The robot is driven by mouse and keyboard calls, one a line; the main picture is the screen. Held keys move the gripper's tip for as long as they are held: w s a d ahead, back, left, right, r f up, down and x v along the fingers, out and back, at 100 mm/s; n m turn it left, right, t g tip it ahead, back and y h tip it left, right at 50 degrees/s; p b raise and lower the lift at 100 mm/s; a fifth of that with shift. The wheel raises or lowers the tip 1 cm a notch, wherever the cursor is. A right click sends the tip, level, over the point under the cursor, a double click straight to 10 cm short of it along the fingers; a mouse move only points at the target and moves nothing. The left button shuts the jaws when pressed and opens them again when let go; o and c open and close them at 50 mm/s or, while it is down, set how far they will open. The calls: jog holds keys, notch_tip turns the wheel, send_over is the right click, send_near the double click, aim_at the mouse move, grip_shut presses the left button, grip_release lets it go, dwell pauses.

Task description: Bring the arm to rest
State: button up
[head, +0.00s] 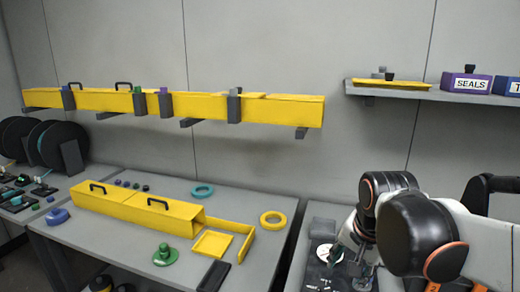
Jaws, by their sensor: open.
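My arm comes in from the right edge of the head view, white with black and orange joints. It bends down at the lower right. My gripper (352,262) points down over a dark plate (318,270) on the right-hand grey bench. The arm's black joint covers part of it, and its fingers are small in the picture. It is open, and I see nothing held between the fingers. A white round piece (328,252) lies on the plate just left of the fingers.
A grey table (110,238) carries a yellow duct (150,210), yellow ring (272,218), teal ring (202,190), green part (164,255) and yellow tray (211,244). Above, a yellow duct (200,105) runs along the wall. A shelf (400,92) with a purple SEALS box (466,83) hangs upper right.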

jog(key=s+n+t, duration=0.3)
jog(key=s+n, duration=0.6)
jog(key=s, duration=0.1)
jog(key=shift+s+f+t, duration=0.2)
jog(key=shift+s+t, duration=0.1)
jog(key=shift+s, duration=0.1)
